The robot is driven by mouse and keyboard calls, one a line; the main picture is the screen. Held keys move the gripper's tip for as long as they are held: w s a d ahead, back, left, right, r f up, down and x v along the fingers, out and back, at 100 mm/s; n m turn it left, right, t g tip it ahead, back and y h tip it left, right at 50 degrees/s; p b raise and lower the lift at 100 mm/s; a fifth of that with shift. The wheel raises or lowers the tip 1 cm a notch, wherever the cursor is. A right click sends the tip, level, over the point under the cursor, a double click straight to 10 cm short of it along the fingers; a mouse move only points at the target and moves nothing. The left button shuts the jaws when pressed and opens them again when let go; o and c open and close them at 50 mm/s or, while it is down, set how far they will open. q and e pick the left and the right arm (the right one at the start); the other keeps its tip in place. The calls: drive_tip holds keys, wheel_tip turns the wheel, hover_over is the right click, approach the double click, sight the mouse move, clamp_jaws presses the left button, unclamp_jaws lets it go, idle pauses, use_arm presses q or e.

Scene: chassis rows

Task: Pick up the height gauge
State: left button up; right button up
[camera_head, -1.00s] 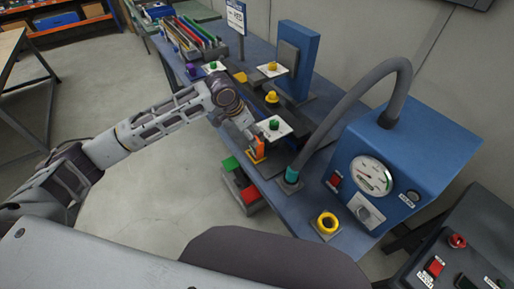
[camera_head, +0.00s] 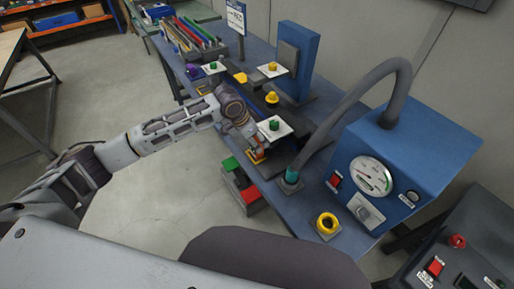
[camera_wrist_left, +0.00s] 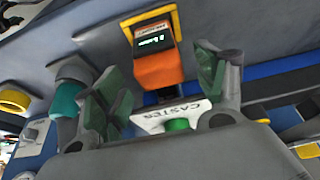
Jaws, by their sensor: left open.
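The height gauge (camera_wrist_left: 155,58) is an orange block with a dark, lit display. In the left wrist view it is at the top centre, beside a yellow-edged marker (camera_wrist_left: 172,12). In the head view my left gripper (camera_head: 255,141) is down at the bench's front edge and mostly hides the gauge. In the left wrist view my left gripper (camera_wrist_left: 160,76) is open, its green-padded fingers apart with the gauge beyond and between them. I cannot tell whether they touch it. My right gripper is not in view.
A white plate labelled CASTER (camera_wrist_left: 172,114) with a green knob is close to the fingers. A teal-collared hose end (camera_head: 292,174) and a blue gauge box (camera_head: 400,150) stand right. A yellow ring (camera_head: 327,223) lies in front. Red and green blocks (camera_head: 249,195) are below the bench edge.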

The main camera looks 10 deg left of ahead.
use_arm(q)
drive_tip(key=shift+x, duration=1.35)
drive_tip(key=c, duration=1.4)
drive_tip(key=shift+o, duration=0.2)
drive_tip(key=shift+r, duration=0.15)
drive_tip(key=shift+s+a+r, duration=0.7)
drive_tip(key=shift+r, duration=0.05)
drive_tip(key=s+a+r, duration=0.6)
drive_tip(key=s+a, duration=0.2)
drive_tip(key=shift+s+a, duration=0.2)
drive_tip(key=shift+s, duration=0.1)
drive_tip(key=shift+w+r, duration=0.1)
drive_tip(key=shift+r, duration=0.1)
